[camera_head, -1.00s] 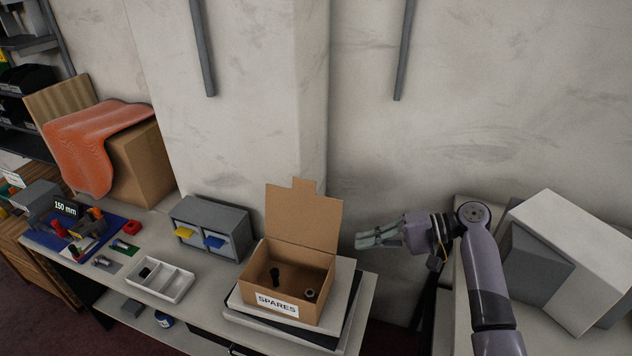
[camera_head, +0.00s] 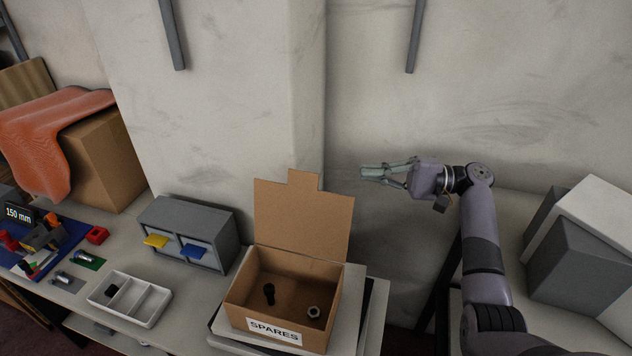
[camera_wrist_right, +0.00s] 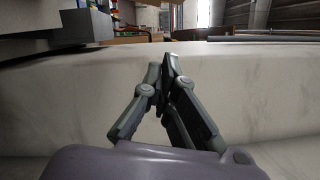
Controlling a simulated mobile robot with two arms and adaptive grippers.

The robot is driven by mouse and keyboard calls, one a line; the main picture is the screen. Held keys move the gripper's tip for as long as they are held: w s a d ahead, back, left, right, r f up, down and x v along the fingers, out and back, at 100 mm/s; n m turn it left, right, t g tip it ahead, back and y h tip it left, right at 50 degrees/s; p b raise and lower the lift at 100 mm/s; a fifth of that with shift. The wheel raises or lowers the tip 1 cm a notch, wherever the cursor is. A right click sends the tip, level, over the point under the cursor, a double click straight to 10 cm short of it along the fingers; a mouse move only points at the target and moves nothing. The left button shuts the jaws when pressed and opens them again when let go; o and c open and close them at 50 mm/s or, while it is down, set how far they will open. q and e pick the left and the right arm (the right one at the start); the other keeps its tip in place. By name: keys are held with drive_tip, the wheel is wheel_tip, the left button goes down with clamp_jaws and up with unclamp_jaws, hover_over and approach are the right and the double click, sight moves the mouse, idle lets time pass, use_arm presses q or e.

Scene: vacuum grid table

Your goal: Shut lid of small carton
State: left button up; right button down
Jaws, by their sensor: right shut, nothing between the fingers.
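The small carton (camera_head: 236,302) is brown cardboard with a white "SPARES" label on its front. Its lid (camera_head: 302,216) stands up at the back, with a tab at the top, so the box is open. Inside lie a black bolt (camera_head: 269,293) and a nut-like ring (camera_head: 314,311). My right gripper (camera_head: 364,173) is shut and empty, in the air to the right of the raised lid and apart from it, pointing left. Its closed fingers also show in the right wrist view (camera_wrist_right: 166,62), with a pale wall surface behind. My left gripper is in neither view now.
The carton stands on flat stacked slabs (camera_head: 345,338). To its left are a grey drawer unit (camera_head: 216,218) with yellow and blue drawer fronts and a white divided tray (camera_head: 161,304). Grey and white boxes (camera_head: 578,262) stand at the right. The wall is close behind.

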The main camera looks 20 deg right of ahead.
drive_tip(key=r+p, duration=0.2)
drive_tip(key=p, duration=0.4)
hover_over(301, 214)
drive_tip(key=w+d, duration=0.3)
drive_tip(key=d, duration=0.2)
drive_tip(key=shift+w+a+f, duration=0.15)
drive_tip(key=shift+f, duration=0.1)
